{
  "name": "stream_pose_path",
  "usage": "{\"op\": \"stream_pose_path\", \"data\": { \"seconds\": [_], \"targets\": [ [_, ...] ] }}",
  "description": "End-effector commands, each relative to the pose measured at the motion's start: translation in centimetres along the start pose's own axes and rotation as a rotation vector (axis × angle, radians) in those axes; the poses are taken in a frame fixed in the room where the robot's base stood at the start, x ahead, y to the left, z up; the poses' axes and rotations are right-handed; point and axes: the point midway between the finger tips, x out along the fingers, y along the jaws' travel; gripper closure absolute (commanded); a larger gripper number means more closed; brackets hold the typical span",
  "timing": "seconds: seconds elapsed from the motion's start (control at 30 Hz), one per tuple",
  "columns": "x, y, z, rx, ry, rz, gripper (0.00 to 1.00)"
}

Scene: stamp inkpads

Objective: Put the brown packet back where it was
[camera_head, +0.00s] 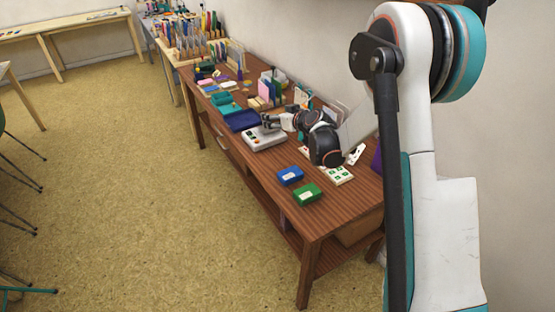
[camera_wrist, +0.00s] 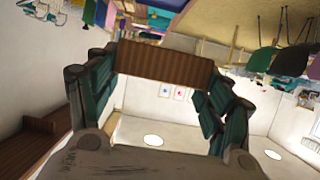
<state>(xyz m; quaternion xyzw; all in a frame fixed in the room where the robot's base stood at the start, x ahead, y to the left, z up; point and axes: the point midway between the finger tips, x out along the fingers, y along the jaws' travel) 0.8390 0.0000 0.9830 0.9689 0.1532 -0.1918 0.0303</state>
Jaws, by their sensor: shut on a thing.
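My gripper (camera_wrist: 164,70) is shut on the brown packet (camera_wrist: 166,63), which spans between its two teal-and-dark fingers in the wrist view. The packet shows as a flat brown strip with faint stripes. In the head view my gripper (camera_head: 272,121) is small and reaches left over the wooden table, close above the white box with buttons (camera_head: 263,139). I cannot make out the packet there, nor whether it touches anything.
On the table (camera_head: 318,219) lie a blue box (camera_head: 290,175), a green box (camera_head: 307,193) and a white card with green marks (camera_head: 338,174) nearer me. A dark blue pad (camera_head: 241,120) and upright cards and packets (camera_head: 267,91) crowd the far side.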

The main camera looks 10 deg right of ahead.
Motion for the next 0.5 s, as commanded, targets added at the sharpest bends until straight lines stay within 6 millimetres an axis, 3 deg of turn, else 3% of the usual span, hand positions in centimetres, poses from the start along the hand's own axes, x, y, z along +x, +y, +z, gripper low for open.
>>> {"op": "stream_pose_path", "data": {
  "seconds": [0.03,0.3,0.5],
  "targets": [
    [0.7,0.0,1.6,0.0,0.0,0.0,0.6],
    [3.2,0.0,7.8,0.0,0.001,0.001,0.6],
    [4.5,0.0,11.1,0.0,0.001,0.001,0.6]
  ]
}}
